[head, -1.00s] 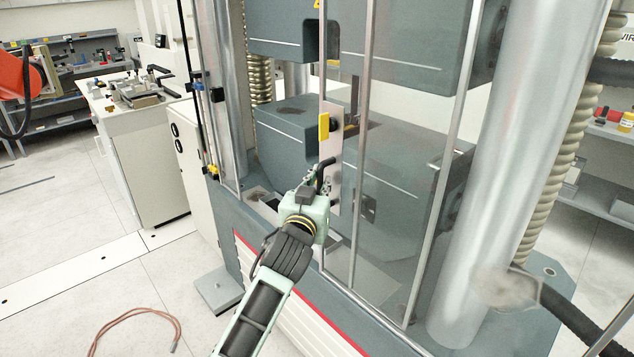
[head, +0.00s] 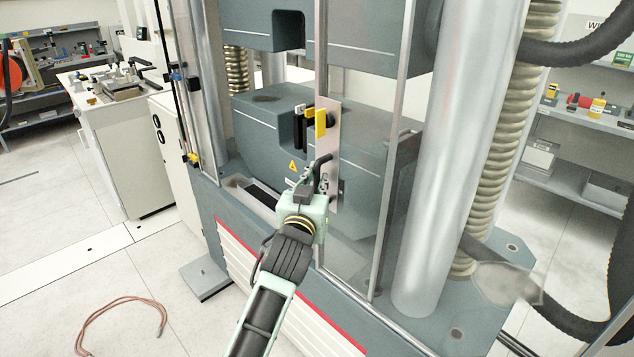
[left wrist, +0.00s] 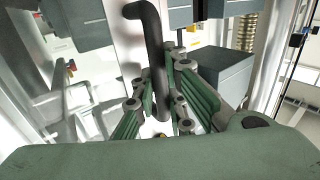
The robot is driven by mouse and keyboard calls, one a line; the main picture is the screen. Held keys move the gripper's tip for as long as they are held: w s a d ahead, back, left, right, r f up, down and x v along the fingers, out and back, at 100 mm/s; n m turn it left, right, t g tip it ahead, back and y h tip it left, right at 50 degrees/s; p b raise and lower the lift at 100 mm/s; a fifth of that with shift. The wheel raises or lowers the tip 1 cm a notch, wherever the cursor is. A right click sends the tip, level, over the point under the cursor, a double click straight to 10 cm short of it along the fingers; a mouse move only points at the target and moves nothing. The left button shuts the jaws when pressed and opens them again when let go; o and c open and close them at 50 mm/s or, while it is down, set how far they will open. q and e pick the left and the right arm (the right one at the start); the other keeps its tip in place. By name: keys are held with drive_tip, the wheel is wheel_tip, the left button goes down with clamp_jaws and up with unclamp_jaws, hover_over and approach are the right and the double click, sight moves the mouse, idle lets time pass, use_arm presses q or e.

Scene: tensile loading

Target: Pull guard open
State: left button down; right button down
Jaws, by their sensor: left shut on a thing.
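The guard is a clear panel in a metal frame (head: 394,150) at the front of the testing machine. Its left edge has an upright metal plate (head: 333,125) with a yellow tab (head: 320,122) and a bent black handle (head: 321,163). My left gripper (head: 316,182) is shut on this handle, low on the plate. In the left wrist view the handle (left wrist: 151,45) runs down between the green fingers of my left gripper (left wrist: 162,108); its lower end is partly hidden. Left of the plate, the machine's opening is uncovered. My right gripper does not show.
Thick steel columns (head: 460,150) stand at the machine's sides. The grey lower block (head: 262,125) sits behind the guard. A white bench (head: 125,150) stands at left. A looped cable (head: 120,305) lies on the floor, which is otherwise clear at lower left.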

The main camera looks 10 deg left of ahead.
use_arm(q)
drive_tip(key=c, duration=2.2)
unclamp_jaws()
drive_tip(key=shift+o, duration=0.8)
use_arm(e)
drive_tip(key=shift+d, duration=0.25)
use_arm(q)
drive_tip(key=s, duration=1.2)
drive_tip(key=shift+a, duration=0.45)
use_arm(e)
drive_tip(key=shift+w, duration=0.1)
